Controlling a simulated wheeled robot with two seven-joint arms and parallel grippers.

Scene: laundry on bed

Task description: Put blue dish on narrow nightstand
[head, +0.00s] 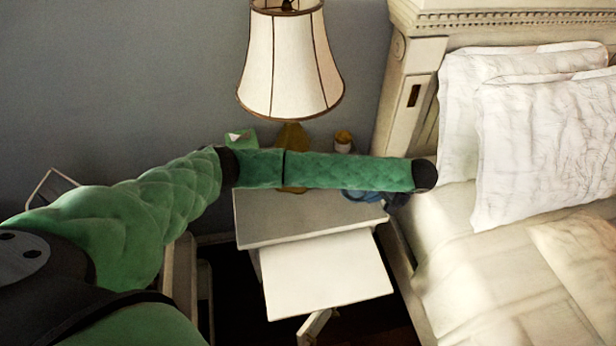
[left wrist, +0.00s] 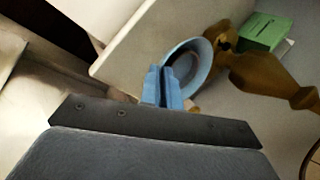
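The blue dish (head: 357,195) is at the right back of the white nightstand (head: 275,222), partly hidden by my left arm. In the left wrist view the round blue dish (left wrist: 201,62) shows its hollow side, close to the nightstand top (left wrist: 130,60). My left gripper (left wrist: 163,72) has its two blue fingers close together at the dish's near rim, with the rim seemingly between them. In the head view my forearm mostly covers this gripper. I cannot tell whether the dish rests fully on the top. My right gripper is not in view.
A lamp (head: 290,65) with a brown base stands at the back of the nightstand, beside a green box (head: 241,139) and a small jar (head: 343,141). A white panel (head: 325,275) juts out in front. The bed (head: 470,250) is close on the right.

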